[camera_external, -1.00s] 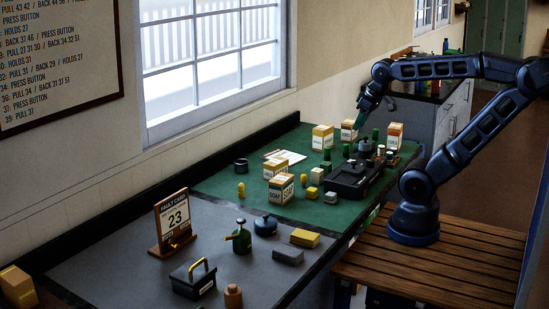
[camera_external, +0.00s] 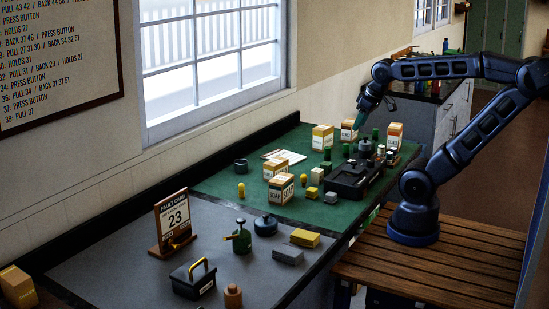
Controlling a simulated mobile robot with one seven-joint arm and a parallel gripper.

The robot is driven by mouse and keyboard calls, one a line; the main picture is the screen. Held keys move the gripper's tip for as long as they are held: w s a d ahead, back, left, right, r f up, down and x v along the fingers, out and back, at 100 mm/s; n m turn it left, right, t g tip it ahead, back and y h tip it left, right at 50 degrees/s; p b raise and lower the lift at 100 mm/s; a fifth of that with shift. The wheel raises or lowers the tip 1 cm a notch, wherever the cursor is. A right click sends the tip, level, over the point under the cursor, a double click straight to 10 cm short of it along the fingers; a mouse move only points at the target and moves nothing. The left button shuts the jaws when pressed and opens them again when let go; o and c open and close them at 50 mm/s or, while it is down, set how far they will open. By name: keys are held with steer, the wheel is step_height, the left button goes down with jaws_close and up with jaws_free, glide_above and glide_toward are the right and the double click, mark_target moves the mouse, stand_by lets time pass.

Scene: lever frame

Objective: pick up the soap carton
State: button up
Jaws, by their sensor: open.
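Several soap cartons, white with orange-yellow tops, stand on the green mat (camera_external: 225,188). One carton (camera_external: 281,189) in front has lettering that reads like SOAP, with another carton (camera_external: 275,168) just behind it. Farther back are a carton (camera_external: 322,138), a carton (camera_external: 348,131) and a carton (camera_external: 395,134) at the right. My gripper (camera_external: 358,123) points down at the far end of the mat, close to the carton at the back middle. It looks empty and open. Its fingertips are small and dark here, and I cannot tell whether they touch that carton.
A black tray-like device (camera_external: 350,180) with small knobs and cylinders stands right of the cartons. Small green and yellow pieces stand around them.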

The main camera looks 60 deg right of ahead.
steer(key=o, duration=0.7)
steer(key=shift+c, duration=0.2)
steer(key=m+g, duration=0.4)
steer(key=m, duration=1.3)
glide_above(281, 188)
steer(key=w+d, duration=0.2)
steer(key=d, duration=0.3)
step_height(281, 188, down, 16)
steer(key=shift+d+r, duration=0.1)
steer(key=shift+w+a+f+g, duration=0.2)
steer(key=shift+w+f+g, duration=0.1)
steer(key=shift+f, duration=5.55)
